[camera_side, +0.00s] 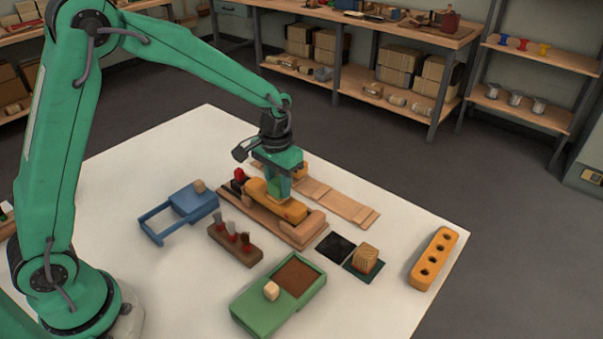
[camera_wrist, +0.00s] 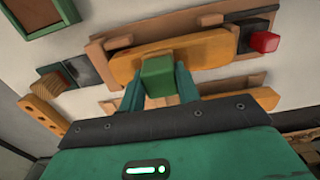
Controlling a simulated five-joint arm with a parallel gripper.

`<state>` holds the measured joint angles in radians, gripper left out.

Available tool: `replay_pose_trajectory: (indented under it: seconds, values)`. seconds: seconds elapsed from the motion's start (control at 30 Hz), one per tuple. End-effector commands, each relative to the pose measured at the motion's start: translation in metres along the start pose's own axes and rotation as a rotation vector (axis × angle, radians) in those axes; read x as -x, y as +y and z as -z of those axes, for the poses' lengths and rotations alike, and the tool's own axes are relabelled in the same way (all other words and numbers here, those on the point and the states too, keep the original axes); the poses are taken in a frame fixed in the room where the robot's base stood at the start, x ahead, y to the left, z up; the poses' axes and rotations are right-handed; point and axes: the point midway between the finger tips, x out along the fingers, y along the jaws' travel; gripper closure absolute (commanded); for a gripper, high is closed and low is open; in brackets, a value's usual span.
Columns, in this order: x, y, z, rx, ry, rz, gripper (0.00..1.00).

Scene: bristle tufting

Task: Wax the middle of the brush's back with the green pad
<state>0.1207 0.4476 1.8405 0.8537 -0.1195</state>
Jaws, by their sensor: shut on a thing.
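The brush's back (camera_side: 290,209) is a long orange wooden bar with rounded ends, lying in a light brown wooden holder (camera_side: 297,236). In the wrist view the brush's back (camera_wrist: 207,50) runs across the top middle. My gripper (camera_side: 277,188) is over the middle of the bar, pointing down. In the wrist view my gripper (camera_wrist: 160,88) is shut on the green pad (camera_wrist: 158,76), a small green block between its two fingers. The pad is at or just above the bar's middle; I cannot tell whether it touches. The pad's underside is hidden.
A red-topped clamp (camera_side: 239,175) stands at the holder's left end. Around it are a blue frame (camera_side: 193,202), a brown tuft rack (camera_side: 234,245), a green box (camera_side: 253,305), a wooden block (camera_side: 367,256) and an orange holed block (camera_side: 434,259). The table's left front is clear.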

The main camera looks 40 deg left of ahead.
Motion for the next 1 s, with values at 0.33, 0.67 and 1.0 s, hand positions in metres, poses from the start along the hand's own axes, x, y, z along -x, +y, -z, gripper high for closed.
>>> replay_pose_trajectory:
  seconds: [0.33,0.67,1.0]
  values:
    - [0.0,-0.033,0.0,0.003,0.0,0.0,0.86]
    - [0.0,-0.063,0.0,0.004,0.0,0.0,0.86]
    - [0.033,-0.067,0.0,0.0,0.003,0.0,0.86]
